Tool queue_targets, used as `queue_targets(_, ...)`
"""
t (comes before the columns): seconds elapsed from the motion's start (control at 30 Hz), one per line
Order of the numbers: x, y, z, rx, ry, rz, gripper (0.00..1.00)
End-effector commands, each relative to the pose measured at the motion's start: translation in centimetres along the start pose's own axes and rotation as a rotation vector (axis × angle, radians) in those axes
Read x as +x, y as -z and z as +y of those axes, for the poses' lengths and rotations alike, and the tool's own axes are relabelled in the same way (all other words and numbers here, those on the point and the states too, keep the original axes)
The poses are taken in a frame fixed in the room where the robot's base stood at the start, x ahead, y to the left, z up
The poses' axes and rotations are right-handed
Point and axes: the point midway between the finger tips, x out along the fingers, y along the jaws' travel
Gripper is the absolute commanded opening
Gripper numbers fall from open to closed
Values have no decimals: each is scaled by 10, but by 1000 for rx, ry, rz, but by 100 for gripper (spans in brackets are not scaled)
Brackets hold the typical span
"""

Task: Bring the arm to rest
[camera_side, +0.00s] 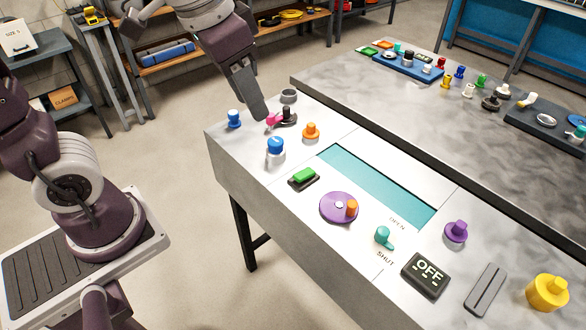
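My gripper (262,115) hangs from the upper left over the far left end of the grey control panel (225,160). Its fingers show as one dark block, so I cannot tell if they are apart. A pink and black knob (274,120) is right beside the fingertips. I cannot tell if they touch. My gripper partly overlaps that area.
Around it are a blue knob (234,118), a grey ring (289,96), an orange knob (311,131) and a blue-topped cylinder (275,149). Nearer are a green switch (304,175), a purple disc (336,213) and an OFF display (426,275). A teal recess (375,185) lies mid-panel.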

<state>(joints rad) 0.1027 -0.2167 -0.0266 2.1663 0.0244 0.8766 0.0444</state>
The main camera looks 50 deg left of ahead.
Motion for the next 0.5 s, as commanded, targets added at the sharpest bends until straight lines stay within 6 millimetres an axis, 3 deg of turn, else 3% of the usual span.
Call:
queue_targets(0.03,-16,-24,-5,-42,11,46,36)
queue_targets(0.1,-27,-56,-9,-96,20,93,36)
queue_targets(0.2,-31,-89,-10,-151,28,143,36)
queue_targets(0.33,-31,-107,-9,-182,31,172,36)
queue_targets(0.5,-30,-109,-9,-184,32,173,36)
